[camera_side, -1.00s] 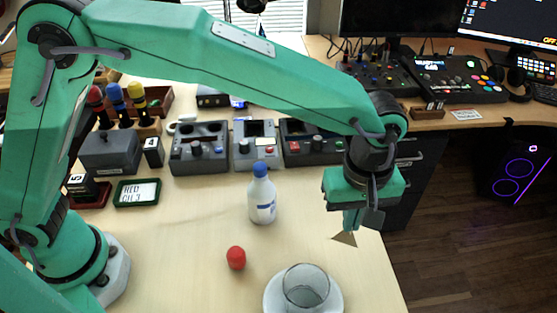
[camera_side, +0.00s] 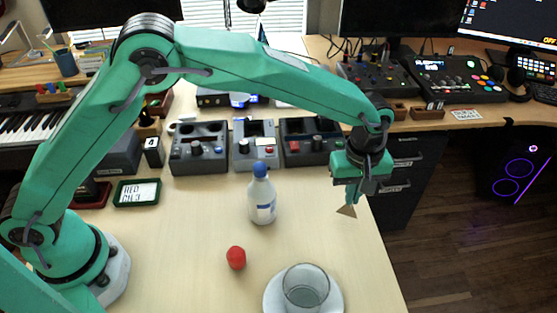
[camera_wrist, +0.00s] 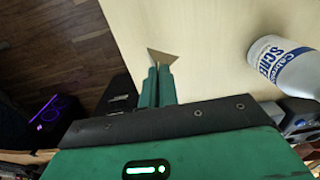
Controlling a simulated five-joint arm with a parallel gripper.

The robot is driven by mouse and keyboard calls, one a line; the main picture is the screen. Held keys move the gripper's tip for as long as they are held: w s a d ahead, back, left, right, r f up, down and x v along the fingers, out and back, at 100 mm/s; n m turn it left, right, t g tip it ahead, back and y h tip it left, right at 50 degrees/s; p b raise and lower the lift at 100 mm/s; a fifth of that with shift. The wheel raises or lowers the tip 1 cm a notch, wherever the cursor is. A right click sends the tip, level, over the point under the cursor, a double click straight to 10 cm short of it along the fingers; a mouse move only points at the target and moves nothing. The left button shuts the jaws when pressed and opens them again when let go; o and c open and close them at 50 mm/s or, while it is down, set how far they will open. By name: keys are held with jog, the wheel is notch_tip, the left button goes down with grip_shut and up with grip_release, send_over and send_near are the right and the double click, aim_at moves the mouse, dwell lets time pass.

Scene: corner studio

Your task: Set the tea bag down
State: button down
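A small brown pyramid-shaped tea bag (camera_side: 346,211) hangs below my gripper (camera_side: 352,198), near the right edge of the table. In the wrist view my gripper (camera_wrist: 159,72) has its two green fingers close together, and the tea bag (camera_wrist: 159,56) sticks out from between their tips. The gripper is shut on the tea bag and appears to hold it above the table. A clear glass (camera_side: 306,290) stands on a white saucer (camera_side: 272,300) at the front, nearer the camera than the gripper.
A white bottle with a blue cap (camera_side: 262,198) stands left of the gripper; the wrist view also shows the bottle (camera_wrist: 285,66). A red ball (camera_side: 236,258) lies on the table (camera_side: 190,240). Control boxes (camera_side: 199,148) line the back. The table's right edge drops to the floor.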

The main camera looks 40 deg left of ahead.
jog(key=shift+f, duration=0.1)
jog(key=shift+f, duration=1.9)
jog(key=c, duration=1.7)
grip_release()
jog(key=shift+f, duration=0.1)
notch_tip(320, 180, up, 12)
jog(key=shift+r, duration=0.15)
